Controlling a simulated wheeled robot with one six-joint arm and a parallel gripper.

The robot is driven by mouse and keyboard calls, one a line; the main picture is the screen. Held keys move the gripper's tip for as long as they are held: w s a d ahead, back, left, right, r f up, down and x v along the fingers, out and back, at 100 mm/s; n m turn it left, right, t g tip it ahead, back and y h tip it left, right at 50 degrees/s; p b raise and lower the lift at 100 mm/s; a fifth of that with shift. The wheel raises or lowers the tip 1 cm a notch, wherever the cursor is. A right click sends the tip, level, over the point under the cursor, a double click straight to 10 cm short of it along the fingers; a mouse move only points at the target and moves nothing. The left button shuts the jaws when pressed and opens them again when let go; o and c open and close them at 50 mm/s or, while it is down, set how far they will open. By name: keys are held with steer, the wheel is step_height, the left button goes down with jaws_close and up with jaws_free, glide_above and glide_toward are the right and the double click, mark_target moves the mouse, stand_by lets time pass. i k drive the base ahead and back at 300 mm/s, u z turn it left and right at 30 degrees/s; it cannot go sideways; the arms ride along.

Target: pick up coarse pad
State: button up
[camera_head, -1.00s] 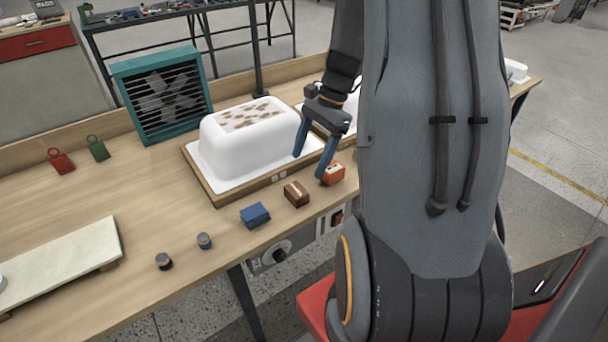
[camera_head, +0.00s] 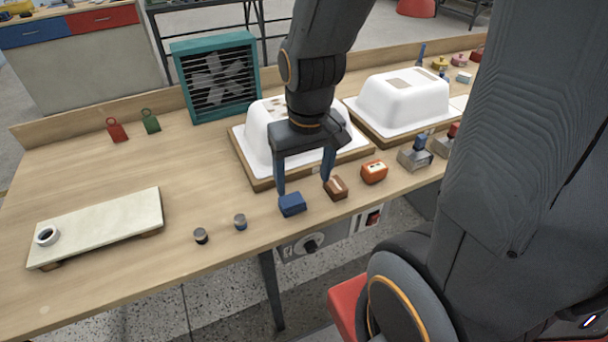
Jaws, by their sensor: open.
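Three small blocks lie in a row near the front edge of the workbench: a blue block (camera_head: 292,205), a brown block with a pale stripe (camera_head: 337,188) and an orange block with pale marks (camera_head: 374,172). I cannot tell from their looks which one is the coarse pad. My gripper (camera_head: 305,187) is open and empty, pointing down. Its left fingertip shows just behind the blue block and its right fingertip at the left side of the brown block. Whether either finger touches a block cannot be told.
A white tub shell (camera_head: 262,130) stands behind my gripper, partly hidden by it; a second tub shell (camera_head: 403,100) is to its right. Two small dark cylinders (camera_head: 240,222) stand left of the blue block. A fan (camera_head: 217,78) stands behind.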

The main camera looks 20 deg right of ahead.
mark_target(337, 191)
steer(key=k, duration=1.25)
steer(key=z, duration=0.75)
steer(key=i, duration=1.25)
steer(key=u, duration=0.3)
